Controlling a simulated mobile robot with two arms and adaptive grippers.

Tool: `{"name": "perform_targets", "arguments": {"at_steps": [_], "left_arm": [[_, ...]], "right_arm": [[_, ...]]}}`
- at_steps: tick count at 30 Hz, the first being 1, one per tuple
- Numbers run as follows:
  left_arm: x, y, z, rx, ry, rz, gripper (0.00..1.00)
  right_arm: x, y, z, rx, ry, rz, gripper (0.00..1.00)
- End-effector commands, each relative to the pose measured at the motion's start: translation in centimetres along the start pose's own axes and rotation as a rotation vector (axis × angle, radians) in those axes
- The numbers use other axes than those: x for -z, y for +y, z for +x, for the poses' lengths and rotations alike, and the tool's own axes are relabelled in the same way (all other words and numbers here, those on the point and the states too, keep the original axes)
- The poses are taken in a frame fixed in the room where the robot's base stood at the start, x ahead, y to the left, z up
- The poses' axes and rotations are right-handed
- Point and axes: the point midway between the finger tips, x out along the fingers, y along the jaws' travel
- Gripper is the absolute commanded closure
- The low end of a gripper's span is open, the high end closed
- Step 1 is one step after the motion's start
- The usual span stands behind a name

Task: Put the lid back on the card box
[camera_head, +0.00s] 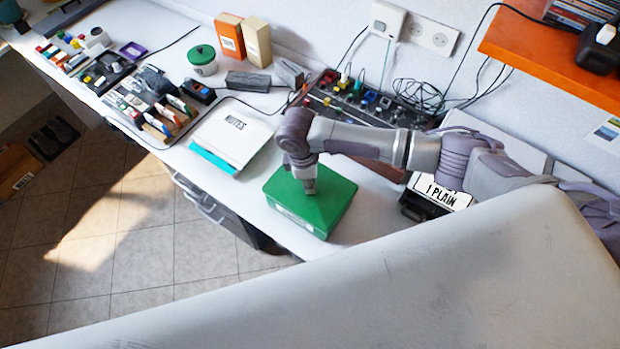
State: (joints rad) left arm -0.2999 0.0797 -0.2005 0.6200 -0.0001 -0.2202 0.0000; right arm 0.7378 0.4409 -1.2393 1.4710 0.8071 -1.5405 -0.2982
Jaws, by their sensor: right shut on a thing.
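The green card box (342,212) stands near the front edge of the white worktop, at the middle of the head view. Its green lid (285,188) shows at its top. My right gripper (309,188) points down over the middle of the lid and is shut on it. The fingers hide the part they hold. The lid lies over the box, but I cannot tell whether it is fully seated. A pale mark, perhaps a label, shows on the box's front. My left gripper is not in view.
A white NOTES box (232,133) with a teal lower part lies left of the card box. A black box labelled 1 PLAIN (440,193) is on the right. A rack of coloured pieces and cables (365,100) stands behind. An orange shelf (550,55) overhangs at upper right.

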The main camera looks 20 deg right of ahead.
Motion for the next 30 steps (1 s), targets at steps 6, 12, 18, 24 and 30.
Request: {"name": "perform_targets", "arguments": {"at_steps": [6,12,18,24,30], "left_arm": [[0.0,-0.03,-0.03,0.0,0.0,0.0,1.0],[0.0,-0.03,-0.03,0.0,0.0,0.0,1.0],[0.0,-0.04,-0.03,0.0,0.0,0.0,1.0],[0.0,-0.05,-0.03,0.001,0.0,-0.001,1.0],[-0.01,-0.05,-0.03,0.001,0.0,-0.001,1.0]], "right_arm": [[0.03,0.01,0.01,0.0,0.001,0.0,1.0],[0.03,0.01,0.01,0.0,0.0,0.0,0.73],[0.03,0.01,0.01,0.0,0.0,0.0,0.47],[0.02,0.0,0.02,0.0,0.0,0.0,0.43],[0.01,0.0,0.02,0.0,0.0,0.0,0.21]]}}
